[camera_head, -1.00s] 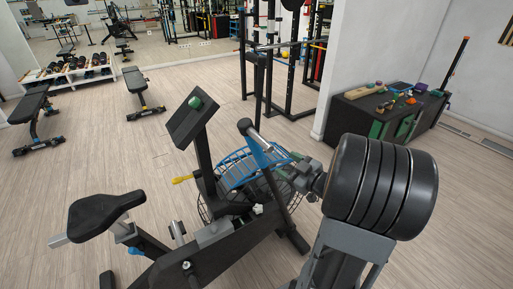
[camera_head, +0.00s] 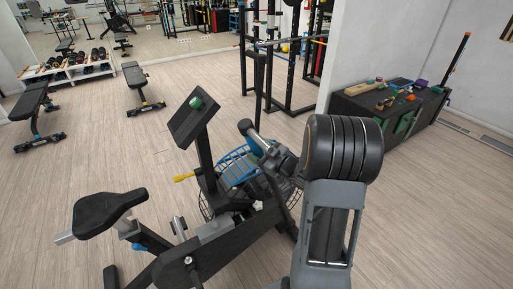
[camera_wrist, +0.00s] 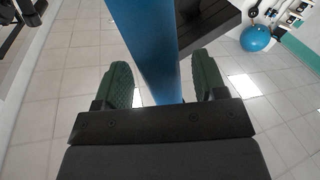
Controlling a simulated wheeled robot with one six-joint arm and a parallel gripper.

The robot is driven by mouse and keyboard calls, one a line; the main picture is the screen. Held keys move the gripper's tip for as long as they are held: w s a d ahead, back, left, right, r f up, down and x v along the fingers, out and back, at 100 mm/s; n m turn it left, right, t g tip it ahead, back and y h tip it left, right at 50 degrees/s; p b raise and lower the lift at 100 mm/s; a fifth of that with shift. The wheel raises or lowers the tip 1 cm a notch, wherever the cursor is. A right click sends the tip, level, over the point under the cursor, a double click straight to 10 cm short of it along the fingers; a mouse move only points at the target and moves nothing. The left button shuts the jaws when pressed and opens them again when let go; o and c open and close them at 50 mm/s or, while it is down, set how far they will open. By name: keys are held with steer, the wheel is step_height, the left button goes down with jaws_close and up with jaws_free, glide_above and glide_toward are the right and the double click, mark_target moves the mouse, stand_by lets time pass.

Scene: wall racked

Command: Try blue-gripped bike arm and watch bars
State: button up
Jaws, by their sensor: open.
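The exercise bike (camera_head: 165,262) stands in the middle of the head view, with a black saddle and a round wire-caged wheel (camera_head: 293,195). Its bike arm has a blue grip (camera_head: 254,147), partly hidden by my gripper (camera_head: 274,155). In the wrist view the blue bar (camera_wrist: 150,40) runs down between the two green finger pads of my gripper (camera_wrist: 161,68). The pads are apart, with gaps beside the bar; its depth relative to the fingertips is unclear.
A yellow handle (camera_head: 184,178) sticks out left of the bike. A black cabinet (camera_head: 360,108) with small items stands by the wall at right.

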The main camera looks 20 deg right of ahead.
steer(key=shift+w+a, duration=0.2)
steer(key=shift+w, duration=0.4)
